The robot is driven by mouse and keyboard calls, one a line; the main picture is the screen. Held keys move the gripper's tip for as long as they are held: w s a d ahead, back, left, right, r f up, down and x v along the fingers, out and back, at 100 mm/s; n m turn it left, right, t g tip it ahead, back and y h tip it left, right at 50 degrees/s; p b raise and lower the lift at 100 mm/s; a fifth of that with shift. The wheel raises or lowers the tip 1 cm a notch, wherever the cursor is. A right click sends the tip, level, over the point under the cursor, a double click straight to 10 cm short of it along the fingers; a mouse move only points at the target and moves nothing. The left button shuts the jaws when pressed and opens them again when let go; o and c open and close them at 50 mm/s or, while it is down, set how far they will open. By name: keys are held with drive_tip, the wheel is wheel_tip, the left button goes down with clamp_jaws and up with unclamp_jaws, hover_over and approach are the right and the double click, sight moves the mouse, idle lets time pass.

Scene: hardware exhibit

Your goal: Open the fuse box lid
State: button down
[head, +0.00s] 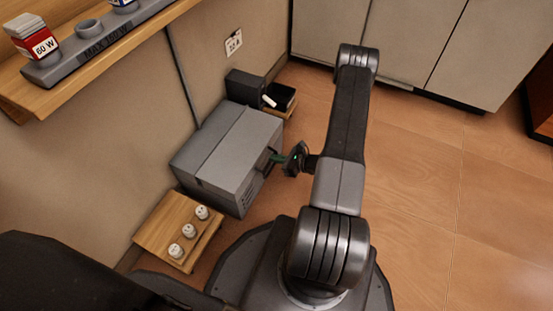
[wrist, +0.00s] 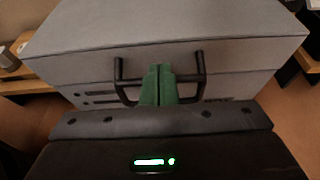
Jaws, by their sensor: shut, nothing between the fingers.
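The grey fuse box (head: 228,150) stands on the floor against the wall in the head view, and its lid (wrist: 165,30) is down. The lid's broad top and its front fill the upper wrist view. A dark bar handle (wrist: 202,75) is fixed to the front of the box. My gripper (wrist: 158,72) has green fingers that are shut with nothing between them. The fingertips are in front of the handle's middle, between its two posts. Whether they touch the handle or the box cannot be told. In the head view my gripper (head: 277,157) is at the box's right side.
A low wooden stand (head: 178,229) with 3 white fuses is at the box's near end. A dark box (head: 245,87) and black tray (head: 281,96) are at the far end. A wooden shelf (head: 100,55) is above left. Floor (head: 430,190) at right is clear.

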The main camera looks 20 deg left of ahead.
drive_tip(key=shift+r, duration=0.35)
idle(1.5)
